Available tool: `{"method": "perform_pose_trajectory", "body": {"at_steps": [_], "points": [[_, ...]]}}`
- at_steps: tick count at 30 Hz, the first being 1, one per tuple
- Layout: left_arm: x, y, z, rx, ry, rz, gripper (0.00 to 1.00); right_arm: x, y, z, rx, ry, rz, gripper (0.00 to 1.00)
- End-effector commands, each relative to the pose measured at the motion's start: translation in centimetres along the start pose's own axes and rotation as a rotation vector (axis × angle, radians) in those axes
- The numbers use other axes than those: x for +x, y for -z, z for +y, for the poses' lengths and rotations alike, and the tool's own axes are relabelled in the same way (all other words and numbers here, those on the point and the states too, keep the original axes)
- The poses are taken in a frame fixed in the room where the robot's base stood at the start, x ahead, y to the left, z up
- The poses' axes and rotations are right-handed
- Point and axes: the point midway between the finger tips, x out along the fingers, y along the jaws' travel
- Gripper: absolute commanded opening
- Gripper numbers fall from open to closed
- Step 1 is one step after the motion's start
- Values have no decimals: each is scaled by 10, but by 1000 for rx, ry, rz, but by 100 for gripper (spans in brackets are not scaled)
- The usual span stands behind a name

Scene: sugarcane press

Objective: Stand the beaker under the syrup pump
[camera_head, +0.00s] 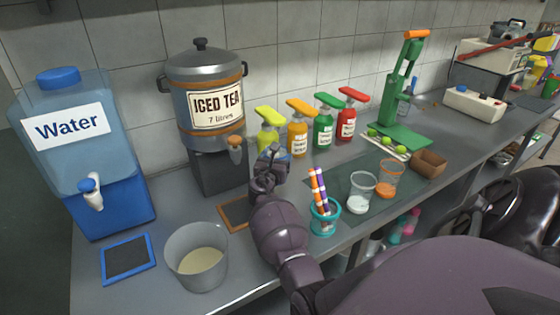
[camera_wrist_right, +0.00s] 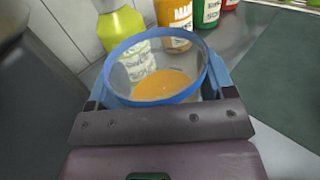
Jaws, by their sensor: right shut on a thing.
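The arm and gripper mostly hide this beaker in the head view. Four-colour pump bottles stand in a row by the wall: yellow-green (camera_head: 270,138), orange (camera_head: 298,138), green (camera_head: 324,130) and red (camera_head: 346,125). In the wrist view the yellow-green bottle (camera_wrist_right: 120,25) is just behind the beaker, partly seen through its glass. My left gripper is out of view.
An orange-framed mat (camera_head: 234,215) lies below the tea urn (camera_head: 203,95). A grey pot (camera_head: 197,262) is at front left.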

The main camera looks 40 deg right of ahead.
Motion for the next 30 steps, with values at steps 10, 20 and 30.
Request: {"method": "perform_pose_trajectory", "body": {"at_steps": [10, 20, 30], "points": [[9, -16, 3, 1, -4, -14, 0, 51, 1, 0, -1, 0, -1, 44], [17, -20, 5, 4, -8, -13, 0, 67, 7, 0, -2, -1, 1, 44], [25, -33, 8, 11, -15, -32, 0, 66, 38, 0, -1, 0, 1, 44]]}}
